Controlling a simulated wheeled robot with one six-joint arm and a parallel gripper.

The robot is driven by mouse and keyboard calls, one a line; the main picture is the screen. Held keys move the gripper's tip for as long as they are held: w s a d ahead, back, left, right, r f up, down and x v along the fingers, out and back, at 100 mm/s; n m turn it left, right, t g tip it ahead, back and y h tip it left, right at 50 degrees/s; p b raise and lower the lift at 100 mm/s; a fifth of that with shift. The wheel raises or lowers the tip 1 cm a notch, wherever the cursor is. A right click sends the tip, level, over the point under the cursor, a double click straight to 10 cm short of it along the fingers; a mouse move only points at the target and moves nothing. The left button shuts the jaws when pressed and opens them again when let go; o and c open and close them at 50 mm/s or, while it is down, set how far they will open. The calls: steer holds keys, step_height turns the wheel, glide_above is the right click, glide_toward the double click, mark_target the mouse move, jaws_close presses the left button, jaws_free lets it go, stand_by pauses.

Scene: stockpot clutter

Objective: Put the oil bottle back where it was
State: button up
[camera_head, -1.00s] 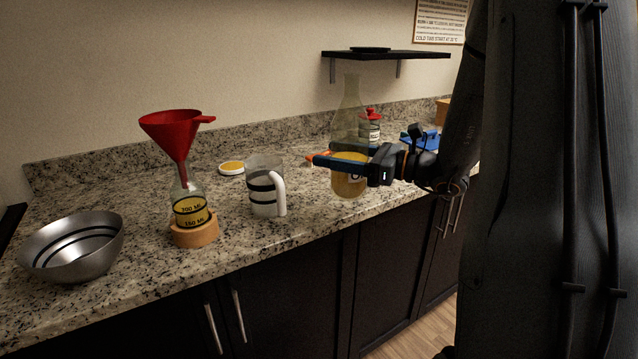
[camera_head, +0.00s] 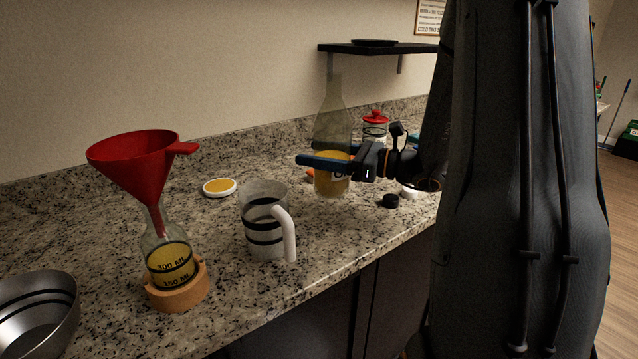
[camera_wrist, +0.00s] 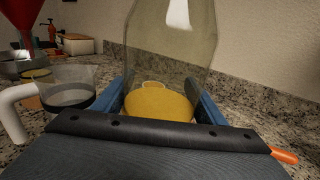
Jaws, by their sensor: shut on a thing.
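The oil bottle (camera_head: 332,122) is clear glass with a long neck and yellow oil in its lower part. It is upright in the head view, over the counter to the right of the measuring jug; I cannot tell whether its base touches the counter. My gripper (camera_head: 325,163) is shut on the bottle's body. In the wrist view the bottle (camera_wrist: 170,45) stands between the two blue fingers (camera_wrist: 163,105), with the yellow oil low between them. The bottle's lowest part is hidden there by the gripper body.
A clear jug (camera_head: 262,220) with a white handle stands left of the bottle. A red funnel (camera_head: 143,165) sits in a small flask (camera_head: 167,250) on a cork ring.

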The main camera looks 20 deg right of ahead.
steer(key=shift+f+p, duration=0.35)
steer(key=shift+f, duration=2.65)
steer(key=shift+f, duration=0.2)
steer(key=o, duration=1.8)
steer(key=shift+s+r, duration=0.1)
steer(key=shift+r, duration=0.1)
steer(key=b+v, duration=0.2)
steer(key=v, duration=1)
